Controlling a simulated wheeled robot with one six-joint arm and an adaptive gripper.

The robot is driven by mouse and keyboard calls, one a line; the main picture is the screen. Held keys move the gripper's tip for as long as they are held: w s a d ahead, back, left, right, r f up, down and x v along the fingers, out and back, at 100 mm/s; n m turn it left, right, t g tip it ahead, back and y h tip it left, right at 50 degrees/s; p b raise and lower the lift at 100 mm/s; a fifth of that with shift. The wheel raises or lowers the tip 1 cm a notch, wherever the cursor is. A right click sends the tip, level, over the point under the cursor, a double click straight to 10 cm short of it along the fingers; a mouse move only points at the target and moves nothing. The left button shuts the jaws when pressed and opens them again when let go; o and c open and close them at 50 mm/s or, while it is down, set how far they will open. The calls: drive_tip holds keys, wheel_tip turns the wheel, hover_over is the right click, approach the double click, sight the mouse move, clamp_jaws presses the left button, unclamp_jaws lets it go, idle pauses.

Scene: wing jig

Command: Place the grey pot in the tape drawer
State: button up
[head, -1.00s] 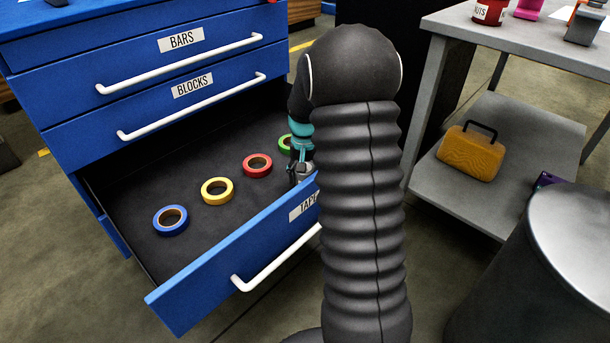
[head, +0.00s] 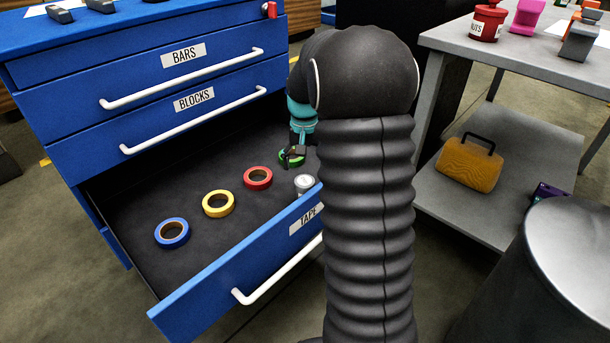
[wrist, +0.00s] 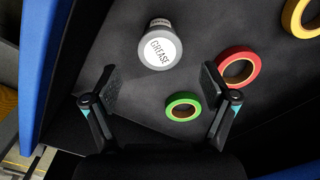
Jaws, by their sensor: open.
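The grey pot (head: 304,184) stands in the open tape drawer (head: 240,252), near its front wall. In the wrist view the pot (wrist: 159,45) has a white lid lettered GREASE and lies beyond my fingertips, apart from them. My gripper (head: 292,152) is over the drawer, behind the pot and close to the green tape roll (head: 291,160). In the wrist view my gripper (wrist: 158,88) is open, with nothing between its fingers. The green roll (wrist: 184,107) shows there near the right finger. My arm hides the drawer's right end in the head view.
Blue (head: 172,233), yellow (head: 218,203) and red (head: 258,178) tape rolls lie in a row in the drawer. The shut BLOCKS drawer (head: 160,130) is above it. A grey table (head: 490,45) with a lower shelf and a grey drum (head: 570,260) stand to the right.

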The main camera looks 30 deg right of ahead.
sight(304, 182)
wheel_tip(304, 182, up, 3)
drive_tip(key=shift+f, duration=0.1)
drive_tip(key=s+a+r+n+t, duration=0.3)
drive_tip(key=s+a+r, duration=0.75)
drive_tip(key=s, duration=0.25)
drive_tip(key=s+a+f+n+t, duration=0.1)
drive_tip(key=s+a, duration=0.5)
drive_tip(key=s, duration=0.8)
drive_tip(key=shift+s+f+n+t, duration=0.2)
drive_tip(key=shift+s+n+t, duration=0.15)
drive_tip(key=shift+n+t, duration=0.5)
